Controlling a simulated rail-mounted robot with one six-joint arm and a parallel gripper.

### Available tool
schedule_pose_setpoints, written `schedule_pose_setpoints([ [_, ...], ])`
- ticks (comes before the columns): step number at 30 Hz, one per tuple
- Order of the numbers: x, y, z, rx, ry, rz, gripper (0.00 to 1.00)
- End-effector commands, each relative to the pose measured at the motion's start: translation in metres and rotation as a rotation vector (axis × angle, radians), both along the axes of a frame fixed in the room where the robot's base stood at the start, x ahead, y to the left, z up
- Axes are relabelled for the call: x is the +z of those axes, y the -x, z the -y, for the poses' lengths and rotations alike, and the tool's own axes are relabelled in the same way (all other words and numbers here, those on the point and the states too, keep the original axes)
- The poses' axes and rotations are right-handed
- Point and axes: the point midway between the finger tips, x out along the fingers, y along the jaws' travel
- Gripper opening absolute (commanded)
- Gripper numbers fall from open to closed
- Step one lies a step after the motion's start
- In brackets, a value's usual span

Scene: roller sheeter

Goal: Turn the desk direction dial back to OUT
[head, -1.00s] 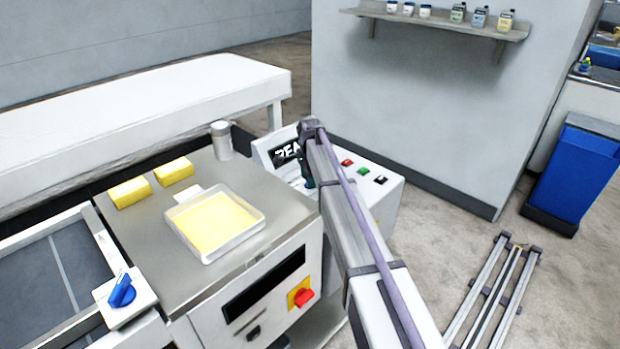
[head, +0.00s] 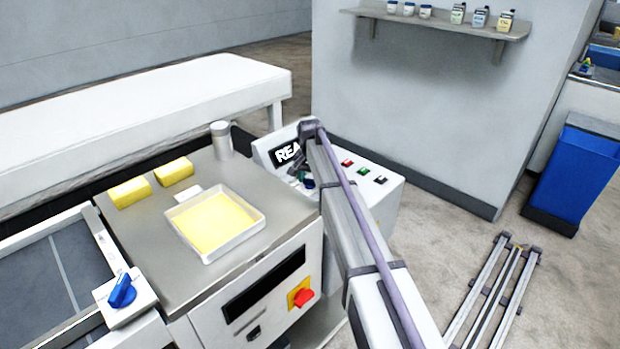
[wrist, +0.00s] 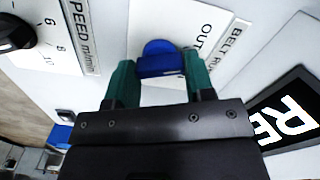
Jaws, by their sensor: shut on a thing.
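The blue direction dial (wrist: 160,52) sits on a white panel in the wrist view, beside printed lettering that reads OUT (wrist: 200,38) and a partly cut-off BELT RU label. My gripper (wrist: 159,66) has one green finger on each side of the dial's blue grip and is shut on it. The dial's pointing direction is hard to tell. In the head view my gripper (head: 303,178) is at the white control desk (head: 383,204), low in front of its display. The dial there is mostly hidden by my arm and gripper.
The desk's display (head: 286,153) shows partial lettering REA. A black speed knob (wrist: 12,32) with numbers is at the wrist view's left. Red, green and dark buttons (head: 363,171) sit right of my arm. Another blue knob (head: 122,291) is on the sheeter at left.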

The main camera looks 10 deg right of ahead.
Motion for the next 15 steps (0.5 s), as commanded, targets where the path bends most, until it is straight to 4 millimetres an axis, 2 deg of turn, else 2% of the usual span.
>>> schedule_pose_setpoints([
  [6, -0.0002, 0.0004, -0.0001, 0.089, 0.001, 0.0, 0.25],
  [15, -0.0002, 0.0004, -0.0001, 0.128, 0.0, -0.001, 0.25],
])
